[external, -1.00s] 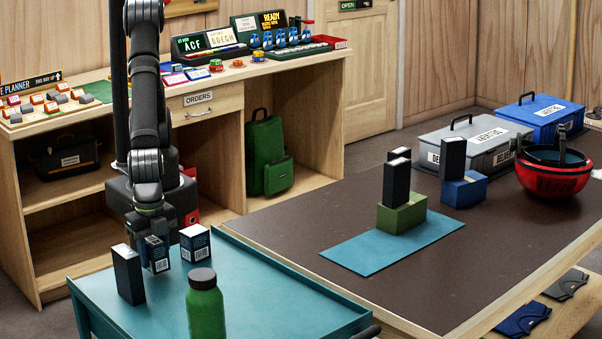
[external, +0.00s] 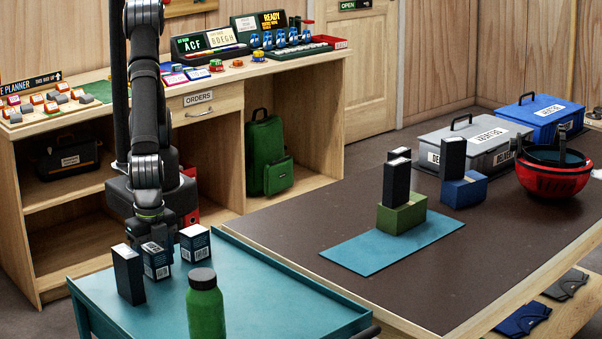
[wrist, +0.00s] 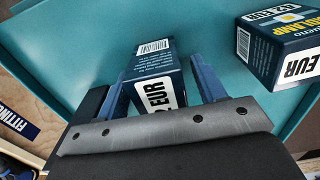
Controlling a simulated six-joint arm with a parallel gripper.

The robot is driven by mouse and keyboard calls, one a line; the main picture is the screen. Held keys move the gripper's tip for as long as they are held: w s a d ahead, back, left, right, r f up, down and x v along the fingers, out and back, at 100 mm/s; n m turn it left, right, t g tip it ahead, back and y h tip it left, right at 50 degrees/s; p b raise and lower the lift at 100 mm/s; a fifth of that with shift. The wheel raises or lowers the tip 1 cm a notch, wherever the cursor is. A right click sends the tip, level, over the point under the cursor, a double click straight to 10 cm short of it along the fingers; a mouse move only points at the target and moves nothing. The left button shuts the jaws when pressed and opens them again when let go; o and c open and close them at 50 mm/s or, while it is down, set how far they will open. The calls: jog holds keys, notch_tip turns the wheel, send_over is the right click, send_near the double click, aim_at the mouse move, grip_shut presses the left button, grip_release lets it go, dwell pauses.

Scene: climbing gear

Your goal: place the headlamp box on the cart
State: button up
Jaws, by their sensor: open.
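The teal cart (external: 275,292) stands in the foreground of the external view. A small dark box with a white label, the headlamp box (external: 156,262), stands on it between two similar dark boxes, left (external: 129,276) and right (external: 195,245). My gripper (external: 153,238) is directly above and around its upper part. In the wrist view my gripper (wrist: 158,68) is open, with blue fingers on either side of the box (wrist: 158,80) and gaps beside it. Its price label ends in "EUR". Another box (wrist: 284,45), printed "LAMP" and "42 EUR", stands to the right.
A green bottle (external: 205,305) stands at the cart's front. The brown table (external: 480,255) at right bears a teal mat (external: 360,252), dark boxes on green (external: 402,214) and blue (external: 464,190) stands, and a red helmet (external: 553,180). The cart's right part is clear.

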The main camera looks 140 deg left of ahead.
aim_at(153, 247)
notch_tip(153, 247, up, 12)
jog(key=shift+f, duration=0.1)
dwell(0.5)
notch_tip(153, 247, down, 13)
jog(key=shift+r, duration=2.4)
